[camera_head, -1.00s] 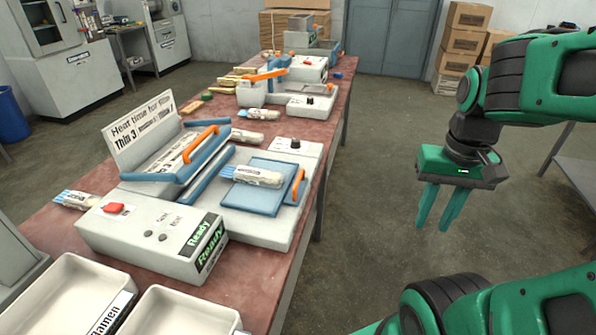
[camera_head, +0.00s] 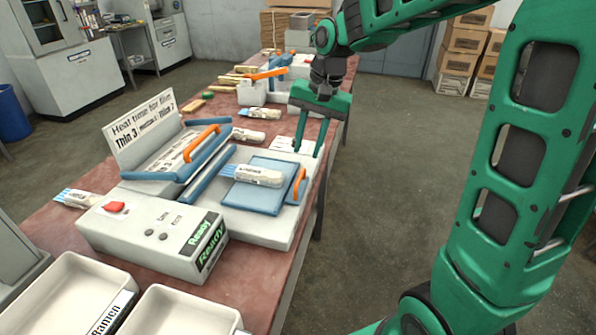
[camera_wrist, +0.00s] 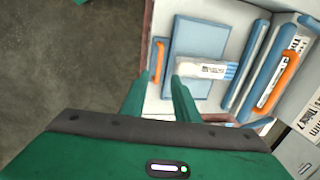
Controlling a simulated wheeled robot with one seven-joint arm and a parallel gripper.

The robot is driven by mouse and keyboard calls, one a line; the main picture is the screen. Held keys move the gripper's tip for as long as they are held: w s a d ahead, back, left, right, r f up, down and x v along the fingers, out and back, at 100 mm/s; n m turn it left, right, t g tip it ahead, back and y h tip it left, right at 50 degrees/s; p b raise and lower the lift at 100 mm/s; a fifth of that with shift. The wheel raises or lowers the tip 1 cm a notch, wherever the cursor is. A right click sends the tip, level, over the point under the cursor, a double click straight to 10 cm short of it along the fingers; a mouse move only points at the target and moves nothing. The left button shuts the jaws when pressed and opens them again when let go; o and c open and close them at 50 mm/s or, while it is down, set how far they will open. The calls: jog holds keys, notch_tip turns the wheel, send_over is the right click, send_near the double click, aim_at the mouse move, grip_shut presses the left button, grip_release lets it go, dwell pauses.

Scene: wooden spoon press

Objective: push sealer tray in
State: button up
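The sealer's blue tray (camera_head: 240,199) sits pulled out on the white base of the sealer, with a wrapped packet (camera_head: 258,176) lying on it. An orange handle (camera_head: 299,184) stands at the tray's right edge. In the wrist view the tray (camera_wrist: 208,45), its orange handle (camera_wrist: 158,60) and the packet (camera_wrist: 203,68) lie beyond my fingertips. My gripper (camera_head: 309,150) is open and empty, fingers pointing down, above the far right part of the sealer base. It also shows in the wrist view (camera_wrist: 160,82). The fingers appear apart from the handle.
The sealer's raised lid with an orange handle (camera_head: 201,143) stands left of the tray. A control box (camera_head: 152,233) reading "Ready" is in front. White bins (camera_head: 64,284) stand at the near left. Another packet (camera_head: 256,138) lies behind. The floor right of the table is clear.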

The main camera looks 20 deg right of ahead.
aim_at(300, 177)
jog(key=f, duration=0.3)
jog(key=a+f, duration=0.1)
jog(key=f, duration=0.1)
jog(key=w+f, duration=0.1)
jog(key=f, duration=0.2)
jog(key=shift+a+f, duration=0.15)
jog(key=shift+f, duration=0.2)
